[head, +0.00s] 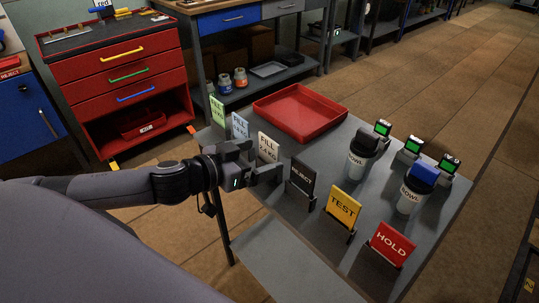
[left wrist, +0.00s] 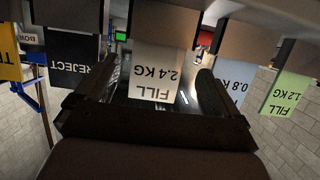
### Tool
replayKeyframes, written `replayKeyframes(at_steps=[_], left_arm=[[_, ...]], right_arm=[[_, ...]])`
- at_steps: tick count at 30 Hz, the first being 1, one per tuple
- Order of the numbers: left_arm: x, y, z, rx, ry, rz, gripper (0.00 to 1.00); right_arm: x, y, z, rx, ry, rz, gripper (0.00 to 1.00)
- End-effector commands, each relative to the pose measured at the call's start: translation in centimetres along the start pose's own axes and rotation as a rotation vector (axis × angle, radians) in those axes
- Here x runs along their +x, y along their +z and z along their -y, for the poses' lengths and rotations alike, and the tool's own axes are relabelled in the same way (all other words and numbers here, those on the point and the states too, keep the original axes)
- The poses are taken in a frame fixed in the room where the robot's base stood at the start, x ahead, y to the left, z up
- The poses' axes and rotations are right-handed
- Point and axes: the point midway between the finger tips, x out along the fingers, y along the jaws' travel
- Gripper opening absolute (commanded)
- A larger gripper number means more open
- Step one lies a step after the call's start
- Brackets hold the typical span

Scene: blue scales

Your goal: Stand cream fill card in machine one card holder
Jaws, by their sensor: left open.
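The cream fill card (head: 268,147), marked FILL 2.4 KG, stands upright near the table's left edge. My left gripper (head: 264,172) is open right at the card, coming in from the left. In the left wrist view the cream card (left wrist: 157,72) shows upside down between the spread fingers of the left gripper (left wrist: 155,98); I see no clear grip on it. My right gripper is out of view.
Close by stand a blue card (head: 240,126), a green card (head: 217,109), a black REJECT card (head: 301,176), a yellow TEST card (head: 343,207) and a red HOLD card (head: 391,245). A red tray (head: 300,112) lies behind. Small units with green displays (head: 413,146) line the far right edge.

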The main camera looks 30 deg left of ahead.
Motion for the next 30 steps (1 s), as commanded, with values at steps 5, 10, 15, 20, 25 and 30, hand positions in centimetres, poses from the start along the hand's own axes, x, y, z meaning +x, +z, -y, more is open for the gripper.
replayKeyframes(at_steps=[5, 10, 15, 20, 25, 30], left_arm=[[0.9, -0.2, -0.1, -0.002, 0.000, -0.002, 0.96], [2.6, -0.5, -0.3, -0.001, 0.000, -0.003, 0.96], [4.4, -0.4, -0.3, -0.002, -0.001, -0.002, 0.96], [5.2, -0.3, -0.3, 0.000, -0.001, -0.001, 0.96], [5.2, -0.2, -0.4, 0.000, 0.000, 0.000, 0.96], [5.2, -0.2, -0.4, 0.000, 0.000, 0.000, 0.66]], right_arm=[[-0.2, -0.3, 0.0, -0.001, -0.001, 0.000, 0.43], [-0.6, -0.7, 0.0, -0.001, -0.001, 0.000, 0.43], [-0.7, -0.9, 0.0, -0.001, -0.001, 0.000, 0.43], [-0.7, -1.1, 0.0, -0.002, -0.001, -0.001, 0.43], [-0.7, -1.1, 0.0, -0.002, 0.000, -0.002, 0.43], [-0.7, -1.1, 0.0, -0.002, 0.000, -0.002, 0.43]])
